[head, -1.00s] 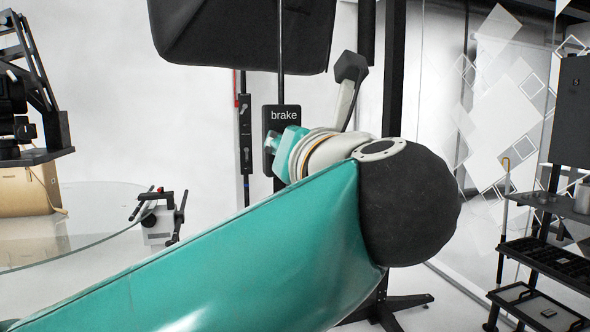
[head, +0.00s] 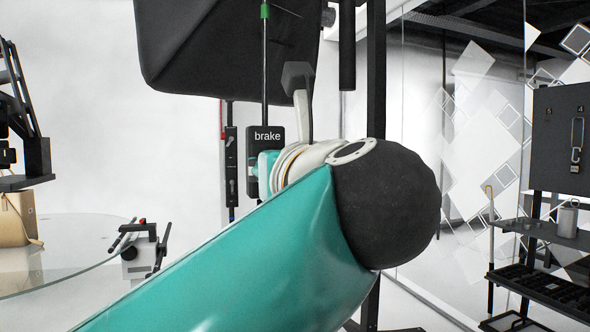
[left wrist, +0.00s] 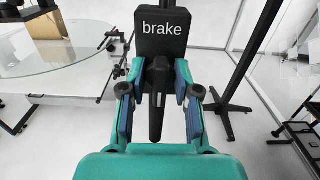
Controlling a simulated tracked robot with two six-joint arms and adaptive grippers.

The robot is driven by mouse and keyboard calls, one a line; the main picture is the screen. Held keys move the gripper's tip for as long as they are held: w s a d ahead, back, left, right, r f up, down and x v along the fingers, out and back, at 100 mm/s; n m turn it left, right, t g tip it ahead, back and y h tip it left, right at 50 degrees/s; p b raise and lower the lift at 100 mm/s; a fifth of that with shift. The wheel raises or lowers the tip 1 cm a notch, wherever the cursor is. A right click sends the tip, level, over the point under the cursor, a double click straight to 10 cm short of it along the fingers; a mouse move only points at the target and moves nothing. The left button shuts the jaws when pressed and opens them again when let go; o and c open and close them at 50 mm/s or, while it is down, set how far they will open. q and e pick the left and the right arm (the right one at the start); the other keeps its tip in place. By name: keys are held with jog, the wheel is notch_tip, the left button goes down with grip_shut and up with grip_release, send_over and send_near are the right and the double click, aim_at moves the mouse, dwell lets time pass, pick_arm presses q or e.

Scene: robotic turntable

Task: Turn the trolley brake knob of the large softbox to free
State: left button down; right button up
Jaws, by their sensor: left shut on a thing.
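The large black softbox (head: 225,50) hangs at the top of the head view. Below it is a black plate marked "brake" (head: 266,136), which also shows in the left wrist view (left wrist: 161,27). In the left wrist view the dark, elongated brake knob (left wrist: 157,105) points down toward the camera in front of the plate. My left gripper (left wrist: 159,82) has its teal, blue-padded fingers on either side of the knob, shut on it. In the head view my own arm hides most of the gripper and the knob. My right gripper is in neither view.
A glass round table (head: 75,228) with a clamp-like device (head: 143,250) at its edge stands at left. A dark stand post (head: 376,80) rises behind my arm. Black shelves (head: 545,290) stand at right. White floor is open between them.

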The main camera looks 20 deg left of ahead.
pick_arm(q)
jog(key=shift+w+d+f, duration=0.1)
jog(key=shift+f, duration=0.2)
jog(key=c, duration=1.2)
grip_release()
jog(key=shift+r, duration=0.1)
jog(key=shift+r, duration=0.1)
jog(key=v, duration=1.2)
